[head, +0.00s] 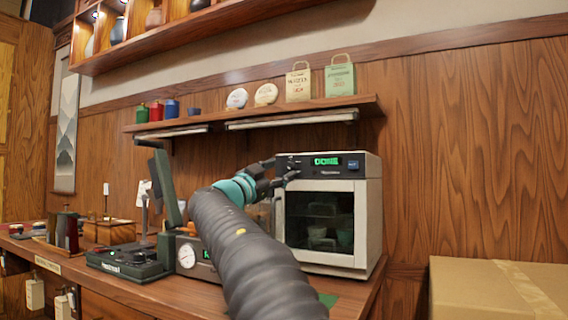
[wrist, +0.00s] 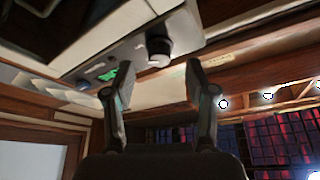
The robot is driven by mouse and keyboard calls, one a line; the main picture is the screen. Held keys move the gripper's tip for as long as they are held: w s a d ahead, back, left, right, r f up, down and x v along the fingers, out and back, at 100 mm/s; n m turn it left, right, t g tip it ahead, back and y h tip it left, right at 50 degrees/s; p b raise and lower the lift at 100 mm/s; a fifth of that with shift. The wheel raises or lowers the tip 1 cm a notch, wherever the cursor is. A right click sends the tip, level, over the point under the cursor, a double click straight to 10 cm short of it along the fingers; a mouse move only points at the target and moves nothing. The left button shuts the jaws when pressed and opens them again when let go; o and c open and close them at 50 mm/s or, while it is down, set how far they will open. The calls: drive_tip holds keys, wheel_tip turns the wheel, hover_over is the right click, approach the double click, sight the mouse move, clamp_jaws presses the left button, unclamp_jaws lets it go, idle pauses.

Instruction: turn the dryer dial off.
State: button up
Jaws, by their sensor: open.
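The dryer (head: 370,210) is a pale box with a dark glass door and a dark top panel with a lit green display (head: 327,161). My gripper (head: 283,171) is at the left end of that panel, in front of it, and hides part of it. In the wrist view the dial (wrist: 158,44) is a round dark knob on the panel, beside the green display (wrist: 124,72). My open gripper (wrist: 149,80) has its fingers spread either side of the dial's line, with nothing between them. I cannot tell whether a finger touches the dial, nor read its setting.
A shelf (head: 215,125) with canisters, discs and two paper bags (head: 340,75) hangs above the dryer. A dark green press (head: 135,262) and a box with a round gauge (head: 187,256) stand left on the counter. A cardboard box (head: 480,290) sits lower right.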

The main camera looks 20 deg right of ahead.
sight(289, 167)
drive_tip(key=shift+p+x, duration=0.35)
drive_tip(key=shift+x, duration=1.05)
clamp_jaws()
